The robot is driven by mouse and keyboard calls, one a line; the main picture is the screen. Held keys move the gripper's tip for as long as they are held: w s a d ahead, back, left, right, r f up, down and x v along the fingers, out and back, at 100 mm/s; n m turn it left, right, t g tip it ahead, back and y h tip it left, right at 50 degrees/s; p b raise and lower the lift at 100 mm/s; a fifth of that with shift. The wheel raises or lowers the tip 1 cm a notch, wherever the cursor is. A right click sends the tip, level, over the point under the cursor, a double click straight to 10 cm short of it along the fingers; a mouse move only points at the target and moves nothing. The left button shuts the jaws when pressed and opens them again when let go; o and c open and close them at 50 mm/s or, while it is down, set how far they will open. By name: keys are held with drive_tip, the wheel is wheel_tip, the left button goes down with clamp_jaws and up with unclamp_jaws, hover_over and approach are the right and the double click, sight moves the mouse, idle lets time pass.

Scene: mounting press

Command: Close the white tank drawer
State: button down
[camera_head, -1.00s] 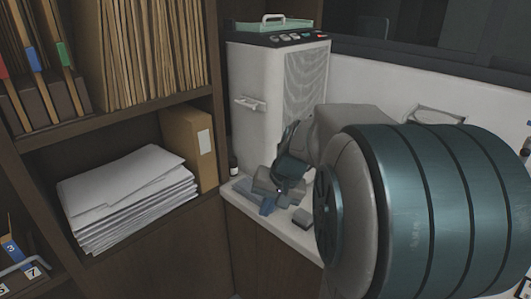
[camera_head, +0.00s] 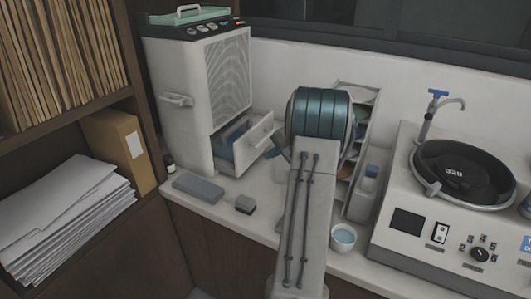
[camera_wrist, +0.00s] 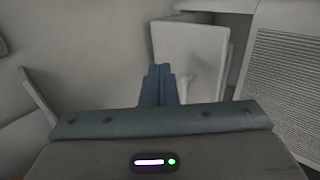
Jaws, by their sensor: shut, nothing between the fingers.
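The white tank drawer (camera_head: 262,134) stands pulled out from the lower right side of the tall white machine (camera_head: 183,108), with blue showing inside. Its front panel with a handle faces right. In the wrist view, the white drawer front (camera_wrist: 188,52) is just beyond and right of the fingertips. My gripper (camera_wrist: 160,70) is shut and empty, its blue-grey fingers together. A narrow gap seems to remain between the fingertips and the panel, but contact is hard to tell. In the head view my arm hides most of the gripper.
A grey block (camera_head: 198,188) and a small dark-topped block (camera_head: 245,204) lie on the counter before the machine. A small bottle (camera_head: 170,163) stands at its left corner. Right are an organizer (camera_head: 358,190), a cup (camera_head: 343,238) and a polishing machine (camera_head: 400,262).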

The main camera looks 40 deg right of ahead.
sight(240, 162)
drive_tip(key=shift+w+a+f+p, duration=0.65)
drive_tip(key=shift+w+f, duration=0.2)
drive_tip(key=shift+w, duration=0.65)
drive_tip(key=shift+w+a+f+p, duration=0.6)
drive_tip(key=shift+w+f, duration=0.3)
drive_tip(key=shift+w, duration=0.6)
drive_tip(key=shift+w+a+f+p, duration=0.65)
drive_tip(key=shift+w+f, duration=0.2)
drive_tip(key=shift+w, duration=0.65)
